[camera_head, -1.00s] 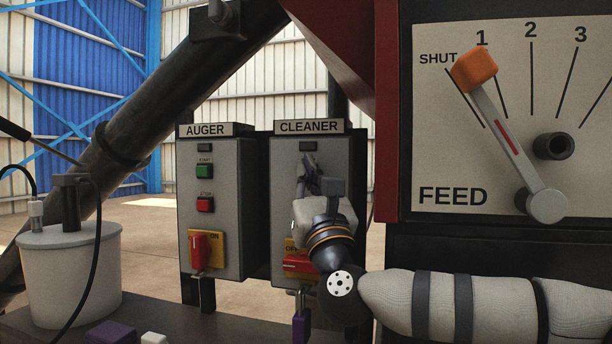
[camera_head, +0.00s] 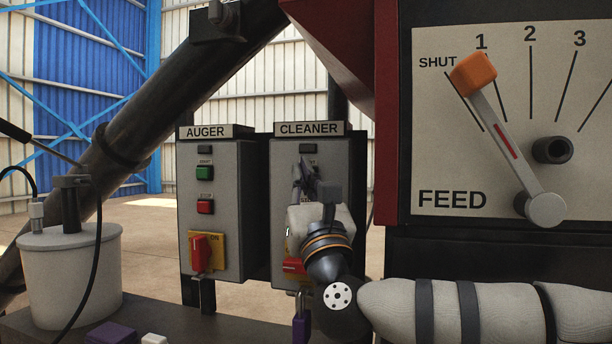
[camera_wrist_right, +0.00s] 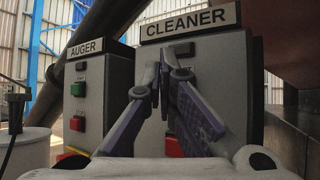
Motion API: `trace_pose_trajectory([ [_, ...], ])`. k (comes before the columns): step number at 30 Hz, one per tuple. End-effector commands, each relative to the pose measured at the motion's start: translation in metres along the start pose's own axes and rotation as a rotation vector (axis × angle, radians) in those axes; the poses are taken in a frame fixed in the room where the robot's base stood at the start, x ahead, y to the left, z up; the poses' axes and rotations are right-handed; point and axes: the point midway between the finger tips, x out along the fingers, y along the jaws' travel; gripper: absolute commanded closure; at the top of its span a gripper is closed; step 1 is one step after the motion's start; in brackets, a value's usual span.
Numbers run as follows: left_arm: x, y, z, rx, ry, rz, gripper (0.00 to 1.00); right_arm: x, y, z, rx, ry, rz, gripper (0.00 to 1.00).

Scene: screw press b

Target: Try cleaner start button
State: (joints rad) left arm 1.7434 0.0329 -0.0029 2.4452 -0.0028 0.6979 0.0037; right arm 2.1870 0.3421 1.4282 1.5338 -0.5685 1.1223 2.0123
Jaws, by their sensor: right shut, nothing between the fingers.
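The CLEANER box (camera_head: 338,170) is a grey control box with a black-on-white label on top and a small dark window below it. My right gripper (camera_head: 303,168) is in front of its upper face, fingers pointing at the box. In the right wrist view, my right gripper's fingertips (camera_wrist_right: 165,68) are together and empty, just below the dark window on the CLEANER box (camera_wrist_right: 212,60). The cleaner start button is hidden behind the fingers; whether they touch it I cannot tell. A red switch (camera_head: 293,266) shows low on this box, partly covered by my gripper. My left gripper is out of view.
The AUGER box (camera_head: 228,220) stands close on the left, with a green start button (camera_head: 204,173), a red stop button (camera_head: 205,207) and a red switch. The FEED panel (camera_head: 450,120) with its orange-knobbed lever is at right. A white pot (camera_head: 70,280) stands at lower left.

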Motion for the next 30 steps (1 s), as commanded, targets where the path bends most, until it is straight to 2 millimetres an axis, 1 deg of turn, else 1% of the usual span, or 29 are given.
trace_pose_trajectory([
  [3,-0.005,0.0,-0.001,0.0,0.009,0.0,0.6,-0.007,0.007,0.009,0.0,-0.003,0.002,1.0],
  [12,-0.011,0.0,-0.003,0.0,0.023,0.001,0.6,-0.028,0.021,0.023,0.0,-0.002,0.002,1.0],
  [16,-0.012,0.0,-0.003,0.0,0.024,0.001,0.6,-0.031,0.023,0.024,0.0,-0.001,0.0,1.0],
  [29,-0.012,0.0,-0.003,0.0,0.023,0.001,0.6,-0.031,0.023,0.024,-0.001,0.0,0.0,1.0],
  [30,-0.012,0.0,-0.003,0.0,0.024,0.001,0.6,-0.033,0.025,0.021,-0.009,0.007,0.007,1.0],
])
